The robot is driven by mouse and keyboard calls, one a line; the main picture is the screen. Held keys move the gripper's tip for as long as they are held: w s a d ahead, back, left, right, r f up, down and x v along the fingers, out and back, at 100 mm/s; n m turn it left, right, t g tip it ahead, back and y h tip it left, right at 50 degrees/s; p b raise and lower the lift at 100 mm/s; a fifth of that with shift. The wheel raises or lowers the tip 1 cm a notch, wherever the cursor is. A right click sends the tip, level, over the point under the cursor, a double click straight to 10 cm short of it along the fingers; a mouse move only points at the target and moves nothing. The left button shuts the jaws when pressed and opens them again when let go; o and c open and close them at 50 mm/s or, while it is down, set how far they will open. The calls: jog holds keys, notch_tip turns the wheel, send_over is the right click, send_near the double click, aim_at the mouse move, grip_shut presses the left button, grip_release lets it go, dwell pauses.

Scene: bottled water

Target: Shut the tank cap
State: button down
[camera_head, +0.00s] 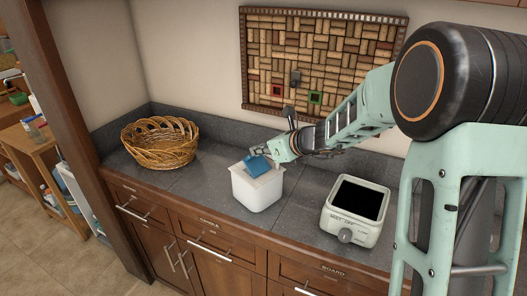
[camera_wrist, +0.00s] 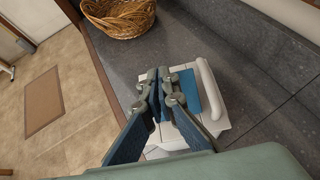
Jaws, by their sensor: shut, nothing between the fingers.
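The white tank (camera_head: 257,192) stands on the dark counter, with a pale top. A blue panel (camera_wrist: 189,92) shows on the tank's top in the wrist view, partly hidden by my fingers; it looks like the cap. A white raised bar (camera_wrist: 210,88) runs beside it. My gripper (camera_head: 258,160) is at the tank's top in the head view and hides part of it. In the wrist view my gripper (camera_wrist: 158,84) has its fingertips together, empty, over the panel's left side. I cannot tell whether they touch it, or how far the cap stands open.
A wicker basket (camera_head: 160,143) stands on the counter to the left. A white appliance (camera_head: 355,210) with a dark top and a front knob stands to the right. A framed cork board (camera_head: 322,62) hangs on the wall behind. Bare counter (camera_head: 205,178) lies between basket and tank.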

jog(key=shift+r+b+x, duration=0.25)
jog(key=shift+b+x, duration=0.2)
jog(key=shift+x, duration=0.75)
jog(key=shift+b+x, duration=0.8)
jog(key=shift+x, duration=1)
jog(key=shift+w+a, duration=0.1)
jog(key=shift+r, duration=0.15)
